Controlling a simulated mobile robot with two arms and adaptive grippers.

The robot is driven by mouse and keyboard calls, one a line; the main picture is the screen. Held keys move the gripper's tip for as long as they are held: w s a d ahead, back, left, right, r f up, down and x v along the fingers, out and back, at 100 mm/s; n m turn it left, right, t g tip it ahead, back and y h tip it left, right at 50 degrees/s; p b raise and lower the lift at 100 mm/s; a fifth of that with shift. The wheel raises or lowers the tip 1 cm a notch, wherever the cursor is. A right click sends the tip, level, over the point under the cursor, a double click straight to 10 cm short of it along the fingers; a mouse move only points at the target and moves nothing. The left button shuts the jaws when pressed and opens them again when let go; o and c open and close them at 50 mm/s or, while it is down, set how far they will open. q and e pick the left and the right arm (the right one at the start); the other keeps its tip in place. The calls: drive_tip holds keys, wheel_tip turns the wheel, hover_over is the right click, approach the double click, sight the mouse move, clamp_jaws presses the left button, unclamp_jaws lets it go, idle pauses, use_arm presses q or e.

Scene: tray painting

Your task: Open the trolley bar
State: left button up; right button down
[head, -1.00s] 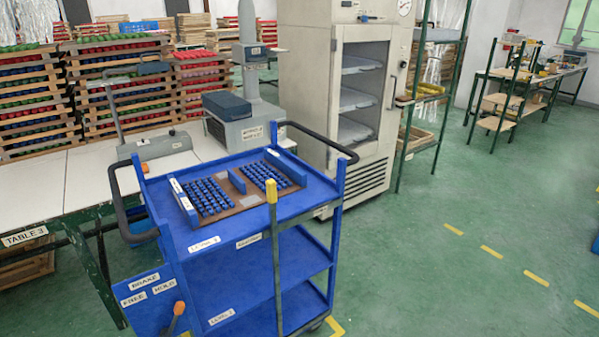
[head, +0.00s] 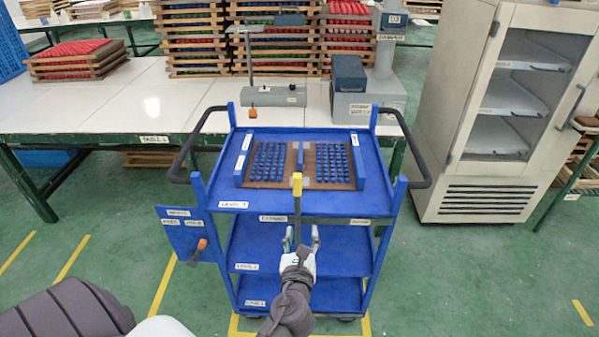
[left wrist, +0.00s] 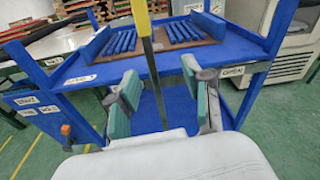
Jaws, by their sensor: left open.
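The trolley bar (head: 297,207) is a thin grey upright bar with a yellow top, at the front of the blue trolley (head: 290,209). It stands upright before the trolley's shelves. My left gripper (head: 302,237) is open below the yellow top, its fingers pointing at the trolley. In the left wrist view the bar (left wrist: 154,78) runs down between the two green-padded fingers of the gripper (left wrist: 160,100). No finger visibly touches it, and its lower part is hidden behind my gripper. My right gripper is not in view.
On the trolley's top lies a brown tray (head: 294,181) with blue pieces. A side panel (head: 180,222) carries an orange-handled brake lever (head: 200,247). A white table (head: 90,105) is behind, and a cabinet (head: 480,185) stands right.

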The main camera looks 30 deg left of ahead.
use_arm(q)
drive_tip(key=m+y, duration=0.1)
approach(297, 184)
drive_tip(key=shift+t, duration=0.4)
drive_tip(key=x, duration=0.3)
drive_tip(key=p+x, duration=0.1)
drive_tip(key=x, duration=0.3)
drive_tip(key=p+x, duration=0.1)
drive_tip(key=x, duration=0.3)
drive_tip(key=shift+a+f, duration=0.15)
drive_tip(key=shift+f, duration=0.15)
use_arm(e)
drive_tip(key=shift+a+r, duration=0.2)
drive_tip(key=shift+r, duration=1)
use_arm(q)
clamp_jaws()
